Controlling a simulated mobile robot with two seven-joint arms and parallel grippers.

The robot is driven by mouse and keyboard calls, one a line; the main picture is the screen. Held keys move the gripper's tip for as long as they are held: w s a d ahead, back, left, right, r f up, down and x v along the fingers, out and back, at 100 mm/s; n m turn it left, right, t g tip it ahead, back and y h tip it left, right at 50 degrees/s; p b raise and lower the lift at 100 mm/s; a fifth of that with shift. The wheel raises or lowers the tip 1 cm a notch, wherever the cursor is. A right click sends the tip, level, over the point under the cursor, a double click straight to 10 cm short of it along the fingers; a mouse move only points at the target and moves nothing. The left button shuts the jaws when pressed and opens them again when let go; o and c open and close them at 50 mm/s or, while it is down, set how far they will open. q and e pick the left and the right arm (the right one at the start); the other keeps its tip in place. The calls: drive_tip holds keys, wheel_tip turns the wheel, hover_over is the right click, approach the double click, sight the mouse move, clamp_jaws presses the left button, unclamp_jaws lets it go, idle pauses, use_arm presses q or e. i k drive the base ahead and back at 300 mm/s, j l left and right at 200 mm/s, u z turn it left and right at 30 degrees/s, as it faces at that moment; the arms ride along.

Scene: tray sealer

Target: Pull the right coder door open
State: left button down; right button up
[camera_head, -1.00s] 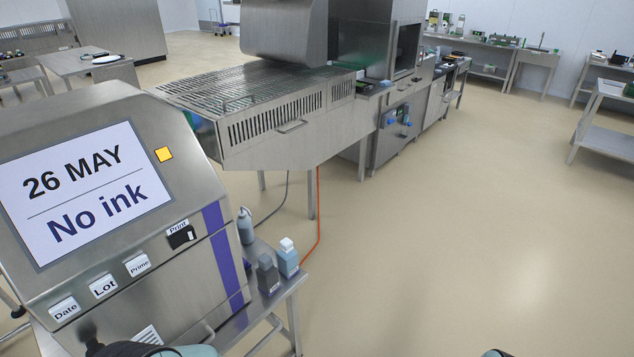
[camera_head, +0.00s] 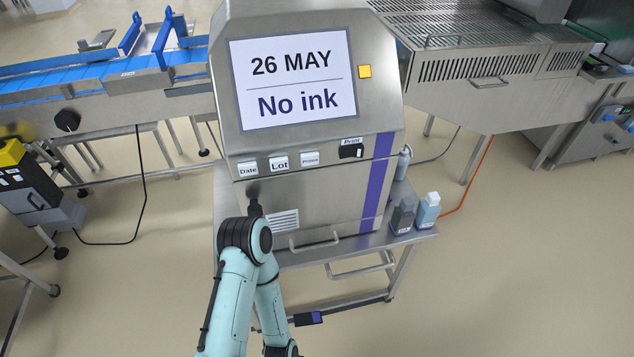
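The coder (camera_head: 225,130) is a steel box on a steel stand, and its screen (camera_head: 292,78) reads "26 MAY" and "No ink". Its lower front door (camera_head: 340,210) looks closed, with a bar handle (camera_head: 313,240) at the lower edge and a purple stripe (camera_head: 378,180) at the right. My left gripper (camera_head: 254,203) is dark and small, in front of the left part of this panel. I cannot tell whether it touches the panel or whether its fingers are open. The wrist hides part of the panel. My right gripper is not in view.
Bottles (camera_head: 428,210) stand on the stand's right end. A dark and purple block (camera_head: 308,318) lies low below it. A blue conveyor (camera_head: 90,80) is behind left, a slatted steel machine (camera_head: 490,70) behind right. The floor at right is clear.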

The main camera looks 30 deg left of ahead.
sight(311, 198)
drive_tip(key=u, duration=1.05)
